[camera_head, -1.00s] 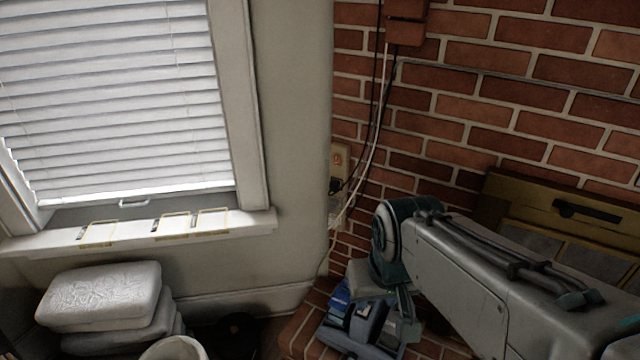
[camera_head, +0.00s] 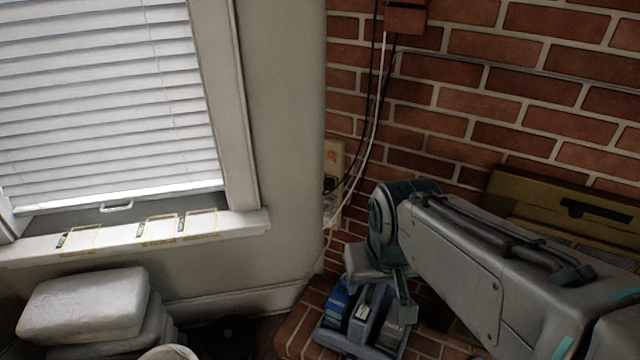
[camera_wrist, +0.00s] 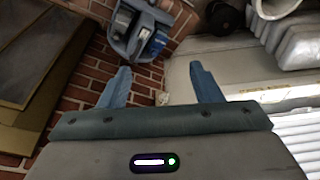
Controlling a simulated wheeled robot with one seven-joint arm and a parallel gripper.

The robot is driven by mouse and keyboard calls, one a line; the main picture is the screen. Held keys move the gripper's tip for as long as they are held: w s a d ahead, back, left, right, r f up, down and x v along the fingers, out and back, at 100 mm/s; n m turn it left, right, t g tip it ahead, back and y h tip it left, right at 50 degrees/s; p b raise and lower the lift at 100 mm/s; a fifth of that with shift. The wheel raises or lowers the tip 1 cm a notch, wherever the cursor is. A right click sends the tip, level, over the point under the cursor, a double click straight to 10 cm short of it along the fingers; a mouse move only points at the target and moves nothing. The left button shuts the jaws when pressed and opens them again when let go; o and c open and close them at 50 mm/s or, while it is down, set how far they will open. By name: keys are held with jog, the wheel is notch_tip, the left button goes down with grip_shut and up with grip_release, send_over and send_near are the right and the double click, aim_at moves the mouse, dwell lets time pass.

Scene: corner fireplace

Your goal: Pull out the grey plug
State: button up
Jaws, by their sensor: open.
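A pale outlet plate (camera_head: 334,158) is on the wall corner beside the brick. A dark plug (camera_head: 330,184) with a black cord sits at its lower end. Below it is a small pale grey-white piece (camera_head: 332,210) where a light cord ends; I cannot tell for sure whether this is the grey plug. In the wrist view, my gripper (camera_wrist: 160,68) is open and empty, its two blue-grey fingers wide apart. A small pale piece (camera_wrist: 162,98) shows on the wall between and beyond the fingers. The fingertips are not clear in the head view.
A blue-grey caddy (camera_head: 365,322) with boxes stands on the brick hearth below my arm. Stacked cushions (camera_head: 85,305) and a white container (camera_head: 168,353) are at lower left. A window sill (camera_head: 140,235) juts out at left; a brass-coloured fireplace panel (camera_head: 570,210) is at right.

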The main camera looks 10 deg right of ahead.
jog(key=w+d+f+n+t+h+b, duration=0.1)
jog(key=w+d+f+n+h+b, duration=0.35)
jog(key=w+f+n+b, duration=0.55)
jog(key=w+d+f+n+h+b, duration=0.3)
jog(key=w+d+f+h+b, duration=0.25)
jog(key=w, duration=0.75)
jog(key=n+t+b, duration=0.9)
jog(key=n+t, duration=0.2)
jog(key=n, duration=0.5)
send_near(327, 206)
jog(key=shift+w+h, duration=0.3)
jog(key=shift+w, duration=0.05)
jog(key=shift+w+d, duration=0.1)
jog(key=shift+x, duration=4.4)
jog(key=shift+f+b, duration=0.1)
jog(key=shift+b, duration=0.25)
